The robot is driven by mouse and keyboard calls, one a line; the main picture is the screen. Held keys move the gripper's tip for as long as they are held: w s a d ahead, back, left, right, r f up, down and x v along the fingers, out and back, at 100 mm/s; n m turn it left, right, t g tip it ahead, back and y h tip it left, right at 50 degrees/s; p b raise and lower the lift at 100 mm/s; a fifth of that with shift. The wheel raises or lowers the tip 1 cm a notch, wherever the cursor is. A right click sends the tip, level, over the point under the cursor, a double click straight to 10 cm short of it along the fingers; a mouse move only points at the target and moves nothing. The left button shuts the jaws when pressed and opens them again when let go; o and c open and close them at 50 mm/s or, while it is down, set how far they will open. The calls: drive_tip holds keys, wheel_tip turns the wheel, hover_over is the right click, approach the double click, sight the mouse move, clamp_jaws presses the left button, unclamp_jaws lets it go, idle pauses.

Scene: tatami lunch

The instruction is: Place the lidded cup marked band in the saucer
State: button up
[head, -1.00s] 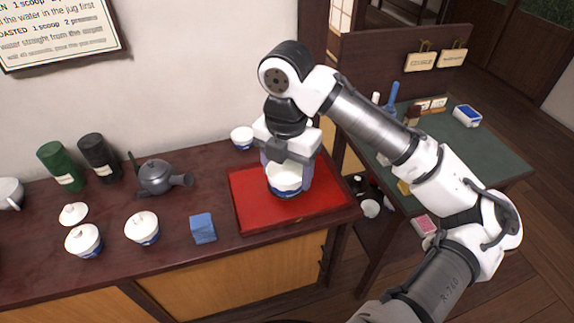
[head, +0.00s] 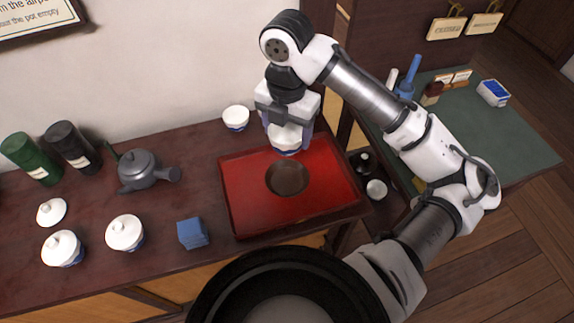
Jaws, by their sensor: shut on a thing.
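My gripper (head: 289,130) is shut on a white cup (head: 286,141) with blue on its lower part. It holds the cup over the back part of the red tray. Whether this cup has a lid is hidden by the gripper. The round dark brown saucer (head: 288,179) lies empty on the tray, in front of the held cup in the picture. Two lidded white cups, one (head: 63,250) at the far left and one (head: 125,233) to its right, stand on the counter. Their markings are too small to tell for sure.
The red tray (head: 250,210) has a raised rim. A white cup (head: 236,118) stands behind it. A blue block (head: 193,234), a grey teapot (head: 143,170), a loose lid (head: 51,212), a green canister (head: 32,158) and a black canister (head: 72,147) are left of it.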

wheel_tip(320, 180, down, 14)
drive_tip(key=shift+r+p, duration=0.1)
drive_tip(key=shift+p, duration=0.35)
drive_tip(key=o, duration=1)
drive_tip(key=shift+f, duration=0.2)
drive_tip(key=shift+o, duration=0.2)
wheel_tip(320, 180, up, 12)
drive_tip(key=shift+r+b, duration=0.25)
drive_tip(key=shift+b, duration=0.15)
